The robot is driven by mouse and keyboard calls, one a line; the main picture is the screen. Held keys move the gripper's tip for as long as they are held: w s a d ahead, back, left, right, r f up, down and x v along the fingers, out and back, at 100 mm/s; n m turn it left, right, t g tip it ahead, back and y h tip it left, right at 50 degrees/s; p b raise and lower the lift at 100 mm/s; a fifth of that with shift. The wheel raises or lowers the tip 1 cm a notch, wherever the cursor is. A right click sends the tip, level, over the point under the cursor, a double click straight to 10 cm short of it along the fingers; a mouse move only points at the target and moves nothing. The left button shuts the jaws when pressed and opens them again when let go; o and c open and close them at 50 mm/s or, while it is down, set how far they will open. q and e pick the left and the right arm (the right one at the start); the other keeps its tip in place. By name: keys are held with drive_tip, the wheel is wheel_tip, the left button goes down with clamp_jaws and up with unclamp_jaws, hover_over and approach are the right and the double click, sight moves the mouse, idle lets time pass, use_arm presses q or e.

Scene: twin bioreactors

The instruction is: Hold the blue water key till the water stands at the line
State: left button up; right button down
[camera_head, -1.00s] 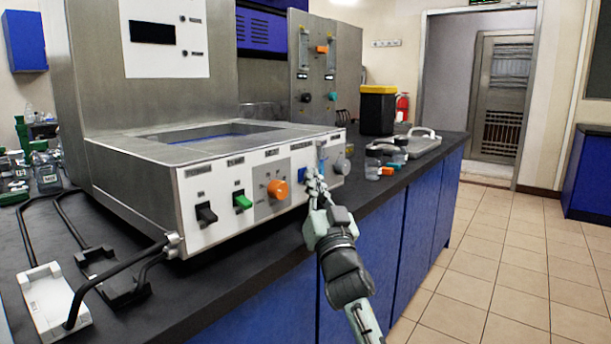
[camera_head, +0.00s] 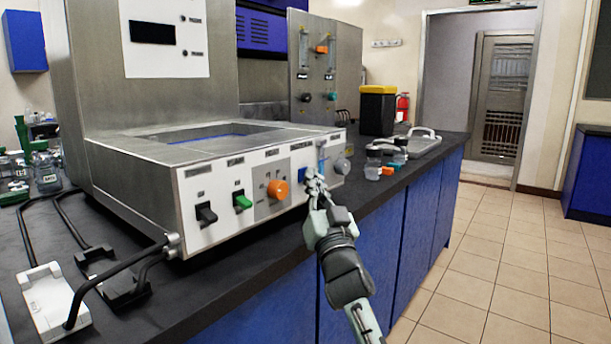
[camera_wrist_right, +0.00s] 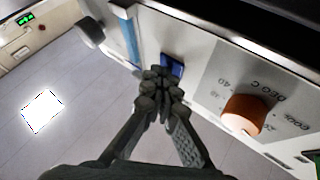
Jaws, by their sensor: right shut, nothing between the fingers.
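The blue water key (camera_wrist_right: 174,65) sits on the front panel of the steel bath (camera_head: 200,170). My right gripper (camera_wrist_right: 162,80) is shut and empty, its fingertips at the key's lower edge and covering part of it. They look in contact, but I cannot tell how far the key is pressed. The line and the exact water height are too small to read. My left gripper is not in view.
An orange knob (camera_head: 278,189), a green switch (camera_head: 242,201) and a black switch (camera_head: 206,213) share the panel. A grey knob (camera_wrist_right: 90,33) is past the tube. The floor (camera_head: 500,270) is clear.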

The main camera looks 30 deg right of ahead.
drive_tip(key=shift+s, duration=0.15)
drive_tip(key=shift+s+d, duration=0.3)
drive_tip(key=shift+s, duration=0.35)
drive_tip(key=shift+p, duration=0.3)
drive_tip(key=s, duration=0.1)
drive_tip(key=s+d, duration=0.1)
drive_tip(key=s, duration=0.1)
drive_tip(key=s+d+p, duration=0.1)
drive_tip(key=shift+s, duration=0.3)
idle(0.6)
